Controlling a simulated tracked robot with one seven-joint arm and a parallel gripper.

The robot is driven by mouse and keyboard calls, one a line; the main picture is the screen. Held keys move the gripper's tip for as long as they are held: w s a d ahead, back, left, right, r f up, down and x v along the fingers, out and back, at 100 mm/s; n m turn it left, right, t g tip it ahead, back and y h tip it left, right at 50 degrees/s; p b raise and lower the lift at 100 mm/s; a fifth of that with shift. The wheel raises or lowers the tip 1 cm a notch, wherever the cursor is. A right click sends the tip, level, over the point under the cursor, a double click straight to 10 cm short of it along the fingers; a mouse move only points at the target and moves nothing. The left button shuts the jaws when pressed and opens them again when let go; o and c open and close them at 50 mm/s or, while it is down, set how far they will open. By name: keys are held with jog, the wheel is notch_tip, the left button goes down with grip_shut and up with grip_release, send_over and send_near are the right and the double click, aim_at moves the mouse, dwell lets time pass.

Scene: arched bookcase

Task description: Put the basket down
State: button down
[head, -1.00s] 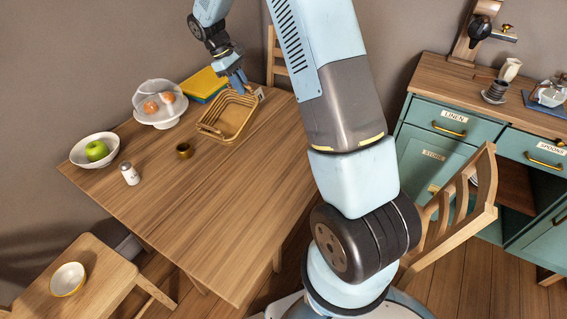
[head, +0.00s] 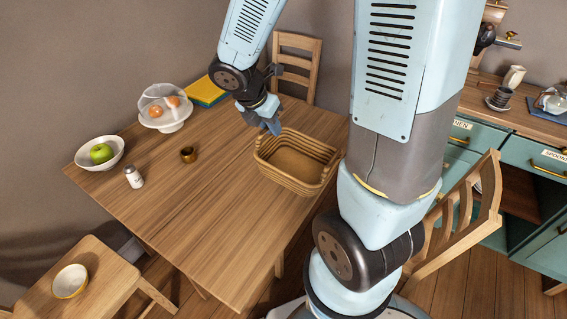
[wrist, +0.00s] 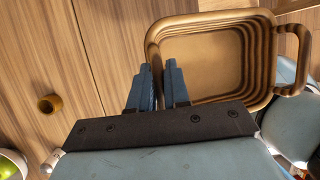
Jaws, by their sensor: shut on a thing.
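The tan, ribbed basket (head: 297,185) is open-topped and looks empty. In the head view it is over the right part of the wooden table (head: 190,220), near that table's right edge. I cannot tell whether its underside touches the table. My gripper (head: 272,126) is at the basket's far left wall. In the wrist view my gripper (wrist: 158,80) has its two blue fingers on either side of the rim of the basket (wrist: 200,60), shut on it. A loop handle of the basket sticks out at the right there.
A bowl with a green apple (head: 100,153), a white shaker (head: 133,177), a small brass cup (head: 188,154), a domed stand (head: 165,115) and books (head: 205,92) stand on the table's left and back. Its middle and front are clear. Chairs stand behind (head: 297,65) and right (head: 450,225).

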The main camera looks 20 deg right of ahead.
jog(key=w+f, duration=1.3)
jog(key=shift+w+a, duration=0.25)
jog(key=shift+w, duration=0.15)
jog(key=c, duration=1.1)
grip_release()
jog(key=shift+r, duration=0.1)
